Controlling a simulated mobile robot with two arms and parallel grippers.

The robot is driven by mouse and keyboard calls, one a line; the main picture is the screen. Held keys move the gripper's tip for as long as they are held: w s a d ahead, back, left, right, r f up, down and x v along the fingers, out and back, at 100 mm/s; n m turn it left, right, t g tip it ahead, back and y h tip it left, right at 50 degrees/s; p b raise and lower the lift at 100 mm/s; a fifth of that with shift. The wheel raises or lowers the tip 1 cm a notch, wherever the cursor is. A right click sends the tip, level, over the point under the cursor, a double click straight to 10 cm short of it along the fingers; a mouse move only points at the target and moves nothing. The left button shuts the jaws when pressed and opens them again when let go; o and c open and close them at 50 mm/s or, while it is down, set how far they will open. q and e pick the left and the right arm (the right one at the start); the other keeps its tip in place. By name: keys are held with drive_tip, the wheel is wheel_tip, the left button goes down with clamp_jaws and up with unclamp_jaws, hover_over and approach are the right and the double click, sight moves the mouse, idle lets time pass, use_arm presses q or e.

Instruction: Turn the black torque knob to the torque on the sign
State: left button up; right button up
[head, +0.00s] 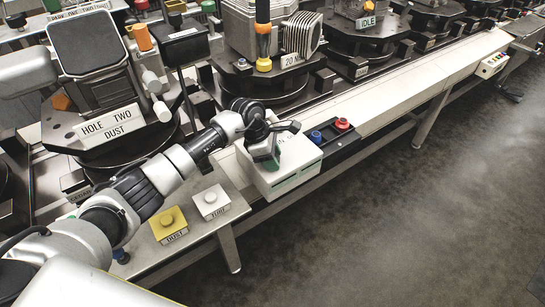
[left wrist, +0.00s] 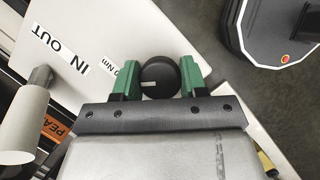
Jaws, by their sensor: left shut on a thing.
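The black torque knob (left wrist: 159,76) sits between the green fingers of my left gripper (left wrist: 158,74), which is shut on it. Its white pointer line points left in the left wrist view, roughly toward a partly hidden Nm label (left wrist: 112,69). In the head view my left gripper (head: 264,158) is over the white box (head: 290,172) at the front of the line and hides the knob. A sign (head: 291,60) on the station behind reads "20 N", with its end cut off. My right gripper is not in view.
A black button box (head: 335,145) with blue and red buttons stands right of the white box. Yellow "DUST" (head: 168,224) and white "TURN" (head: 211,202) blocks sit on the front shelf. A "HOLE TWO DUST" sign (head: 108,122) is at left. Open floor lies to the right.

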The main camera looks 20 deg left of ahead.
use_arm(q)
drive_tip(key=n+t, duration=0.1)
drive_tip(key=n, duration=0.2)
drive_tip(key=shift+n+y, duration=0.3)
drive_tip(key=shift+n, duration=0.1)
drive_tip(key=shift+n+t+y+p, duration=0.5)
drive_tip(key=shift+n+t, duration=0.2)
drive_tip(key=shift+n, duration=1.2)
drive_tip(key=o, duration=0.9)
drive_tip(key=b+v, duration=0.1)
drive_tip(key=v, duration=1)
drive_tip(key=shift+f, duration=0.1)
